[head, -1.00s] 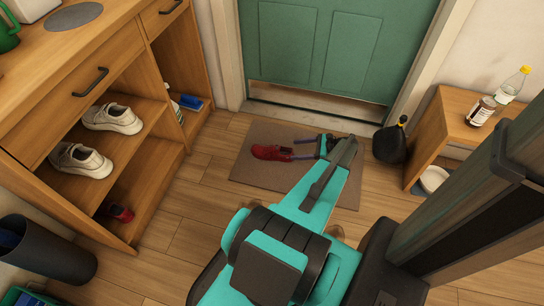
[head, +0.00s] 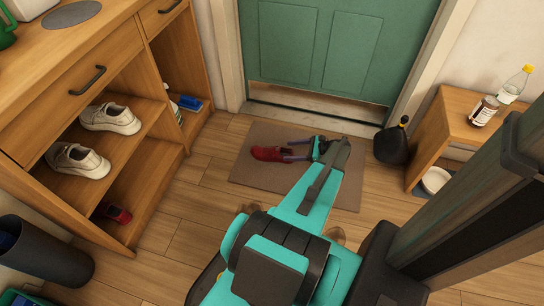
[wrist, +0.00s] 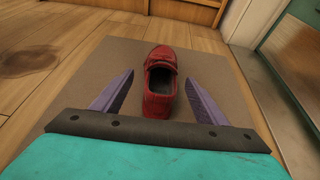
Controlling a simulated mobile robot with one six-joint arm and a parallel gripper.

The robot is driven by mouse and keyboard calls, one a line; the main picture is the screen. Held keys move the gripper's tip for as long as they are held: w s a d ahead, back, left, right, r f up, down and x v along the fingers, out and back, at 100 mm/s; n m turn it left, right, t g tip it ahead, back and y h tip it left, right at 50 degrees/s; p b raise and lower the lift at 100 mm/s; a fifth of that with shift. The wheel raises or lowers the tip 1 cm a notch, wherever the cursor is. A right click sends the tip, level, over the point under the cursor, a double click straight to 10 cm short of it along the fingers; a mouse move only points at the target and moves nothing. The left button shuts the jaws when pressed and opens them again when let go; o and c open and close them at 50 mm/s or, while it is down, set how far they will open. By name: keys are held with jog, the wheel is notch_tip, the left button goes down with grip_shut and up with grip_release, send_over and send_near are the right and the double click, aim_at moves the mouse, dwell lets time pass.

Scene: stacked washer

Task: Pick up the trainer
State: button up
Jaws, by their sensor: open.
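Two white trainers stand on the middle shelf of the wooden unit at left in the head view, one farther back (head: 110,119) and one nearer (head: 78,160). A red slip-on shoe (head: 272,154) lies on the brown doormat (head: 240,172). My gripper (head: 290,149) is low over the mat, right beside this red shoe, far from the white pair. In the wrist view the gripper (wrist: 159,77) is open, one purple finger on each side of the red shoe (wrist: 158,100). The heel end faces me, between the fingers, with gaps on both sides. The gripper bar hides nothing of the toe.
Another red shoe (head: 115,212) sits on the bottom shelf. A green door (head: 335,50) is beyond the mat. A black rounded container (head: 391,146), a small wooden table (head: 450,125) and a white bowl (head: 435,180) are at right.

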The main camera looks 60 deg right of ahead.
aim_at(276, 151)
jog(key=shift+b+x, duration=0.35)
jog(key=shift+x, duration=1.45)
jog(key=shift+w+f, duration=0.1)
jog(key=shift+b+x, duration=1.35)
jog(key=shift+x, duration=1.1)
jog(key=shift+w, duration=0.1)
jog(key=c, duration=1.3)
jog(key=shift+o, duration=0.2)
jog(key=shift+r, duration=0.25)
